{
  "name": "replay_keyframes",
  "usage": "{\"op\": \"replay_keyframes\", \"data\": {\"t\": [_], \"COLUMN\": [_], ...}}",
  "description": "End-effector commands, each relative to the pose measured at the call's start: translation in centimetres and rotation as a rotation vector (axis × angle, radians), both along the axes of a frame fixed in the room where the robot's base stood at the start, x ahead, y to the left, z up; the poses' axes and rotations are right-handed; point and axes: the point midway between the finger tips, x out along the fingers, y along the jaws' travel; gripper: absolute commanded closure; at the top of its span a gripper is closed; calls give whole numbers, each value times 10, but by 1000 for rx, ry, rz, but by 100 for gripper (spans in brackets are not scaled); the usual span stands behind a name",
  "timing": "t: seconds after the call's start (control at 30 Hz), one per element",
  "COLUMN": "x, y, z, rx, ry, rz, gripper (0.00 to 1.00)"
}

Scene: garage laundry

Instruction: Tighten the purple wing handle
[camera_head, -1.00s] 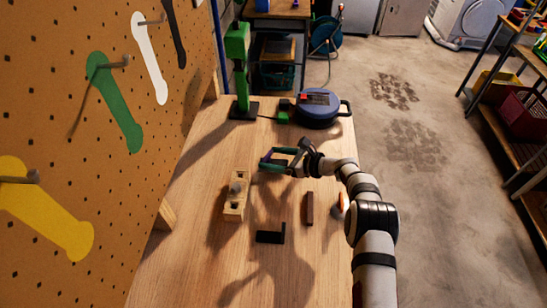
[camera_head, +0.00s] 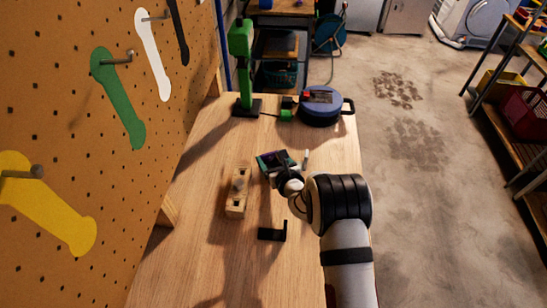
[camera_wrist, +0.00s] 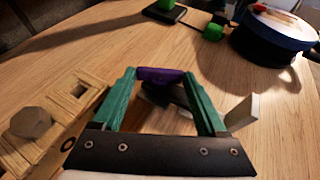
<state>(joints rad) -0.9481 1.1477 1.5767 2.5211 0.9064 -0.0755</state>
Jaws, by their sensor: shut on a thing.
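The purple wing handle (camera_wrist: 162,75) shows in the wrist view as a short purple bar between the tips of my gripper (camera_wrist: 161,78). The green fingers are shut on it, one at each end. In the head view my gripper (camera_head: 272,160) is above the table, just right of and beyond the wooden block. The wooden block (camera_head: 237,204) carries a grey hex knob (camera_wrist: 30,122) at its near end in the wrist view. I see the handle apart from the block. What lies directly under the handle is hard to tell.
A pale upright piece (camera_wrist: 241,112) stands close by my right finger. A black bracket (camera_head: 272,234) lies nearer on the table. A blue round device (camera_head: 320,108) and a green stand (camera_head: 242,65) are at the back. The pegboard (camera_head: 90,160) borders the left side.

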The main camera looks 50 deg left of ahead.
Motion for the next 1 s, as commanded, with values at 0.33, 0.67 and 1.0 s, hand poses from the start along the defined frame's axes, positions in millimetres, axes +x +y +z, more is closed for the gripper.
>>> {"op": "replay_keyframes", "data": {"t": [0.33,0.67,1.0], "x": [-3,-2,-2], "y": [4,5,4], "z": [4,6,5], "rx": [10,15,11], "ry": [-4,-6,-4], "rz": [-100,-113,-113], "gripper": [81,81,0]}}
